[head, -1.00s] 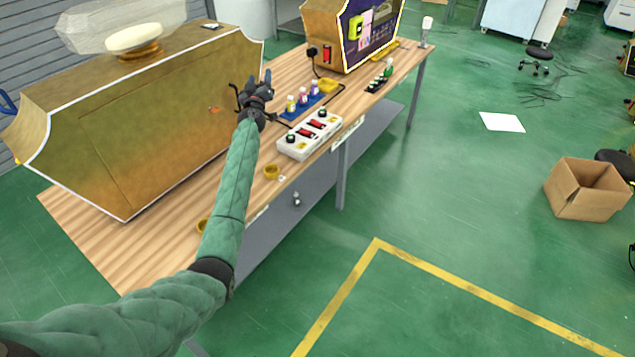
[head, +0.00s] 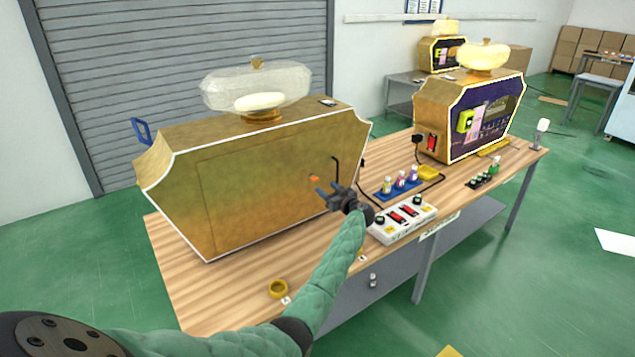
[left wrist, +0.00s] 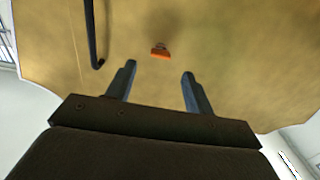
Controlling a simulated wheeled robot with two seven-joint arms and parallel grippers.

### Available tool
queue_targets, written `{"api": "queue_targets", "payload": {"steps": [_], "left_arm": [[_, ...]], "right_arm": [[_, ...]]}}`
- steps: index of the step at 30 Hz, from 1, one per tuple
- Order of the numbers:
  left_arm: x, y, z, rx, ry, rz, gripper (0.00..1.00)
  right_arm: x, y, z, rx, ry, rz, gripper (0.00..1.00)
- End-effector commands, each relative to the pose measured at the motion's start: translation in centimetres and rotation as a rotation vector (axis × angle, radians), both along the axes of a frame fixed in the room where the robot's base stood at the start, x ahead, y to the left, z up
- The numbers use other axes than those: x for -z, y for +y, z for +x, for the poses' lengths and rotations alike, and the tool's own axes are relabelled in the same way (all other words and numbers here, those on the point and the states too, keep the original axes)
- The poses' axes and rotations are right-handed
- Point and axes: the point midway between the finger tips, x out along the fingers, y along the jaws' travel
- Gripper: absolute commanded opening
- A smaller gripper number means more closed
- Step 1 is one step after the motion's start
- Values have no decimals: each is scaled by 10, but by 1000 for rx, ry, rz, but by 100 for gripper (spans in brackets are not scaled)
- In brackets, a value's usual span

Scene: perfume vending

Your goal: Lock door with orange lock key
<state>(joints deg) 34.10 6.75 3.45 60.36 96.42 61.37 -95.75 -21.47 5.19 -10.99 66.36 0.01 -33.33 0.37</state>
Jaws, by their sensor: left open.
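The orange lock key (head: 314,177) sits on the face of the gold cabinet's door (head: 265,190), near the door's right side. In the left wrist view the orange key (left wrist: 160,53) shows ahead, centred a little beyond the two fingertips. My left gripper (head: 328,190) is open and empty, in front of the door, close to the key but apart from it. In the wrist view its fingers (left wrist: 159,72) are spread with nothing between them. The door looks closed, flush with the cabinet face. My right gripper is not in view.
A dark bent rod (left wrist: 93,35) is left of the fingers in the wrist view. A second machine (head: 460,120) stands at the right.

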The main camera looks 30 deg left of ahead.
Motion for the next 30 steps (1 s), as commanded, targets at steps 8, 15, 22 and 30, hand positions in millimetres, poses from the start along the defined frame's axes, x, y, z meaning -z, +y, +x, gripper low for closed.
{"api": "queue_targets", "payload": {"steps": [8,15,22,30], "left_arm": [[-5,36,14,-1,0,3,53],[-3,60,25,1,-1,2,53],[-1,69,28,1,-3,1,53],[-1,69,28,1,-4,1,43]], "right_arm": [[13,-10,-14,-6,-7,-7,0],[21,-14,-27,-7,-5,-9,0],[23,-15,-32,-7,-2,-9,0],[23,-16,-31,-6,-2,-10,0]]}}
